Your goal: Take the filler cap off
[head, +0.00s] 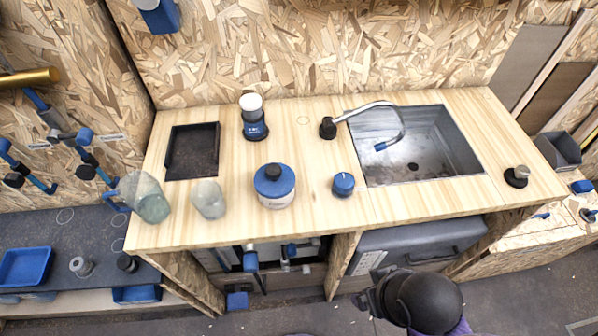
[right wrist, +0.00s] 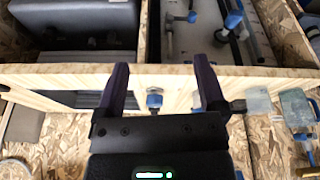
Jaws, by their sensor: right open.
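No part is clearly marked as the filler cap, and I cannot tell which one it is. A small blue knob-like cap (head: 343,184) stands on the wooden counter left of the sink. It seems to show between my fingers in the right wrist view (right wrist: 155,101). Blue-handled pipe fittings (head: 250,262) sit in the open bay under the counter, also in the right wrist view (right wrist: 232,20). My right gripper (right wrist: 161,76) is open and empty, near the counter's front edge. In the head view my dark right arm shows at the bottom. My left gripper is out of view.
A white jar with a blue lid (head: 274,186), two glass vessels, a blue bottle with a white top (head: 253,117) and a black tray (head: 192,151) stand on the counter. The sink (head: 425,155) has a curved tap. A grey box (head: 415,250) fills the right bay.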

